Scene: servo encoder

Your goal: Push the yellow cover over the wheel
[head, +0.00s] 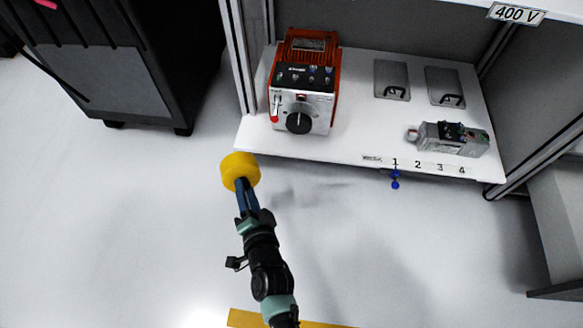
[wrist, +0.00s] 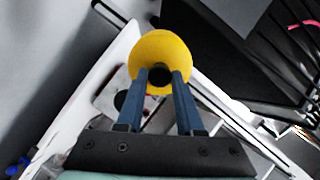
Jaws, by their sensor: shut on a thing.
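The yellow cover (head: 239,167) is a short round piece held at the tips of my gripper (head: 243,187), in front of the left end of the white shelf. In the wrist view the cover (wrist: 160,44) sits between the two blue fingertips of my gripper (wrist: 160,84), with a dark round opening facing the camera. A box with an orange-red casing (head: 304,53) stands on the shelf, and a black round knob (head: 299,123) is on its front. The cover is apart from this box. I cannot tell for sure which part is the wheel.
The white shelf (head: 350,147) also holds a grey metal device (head: 452,140) at the right and two grey plates with handles (head: 392,79) at the back. A dark cabinet (head: 110,75) stands left. The floor in front is clear.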

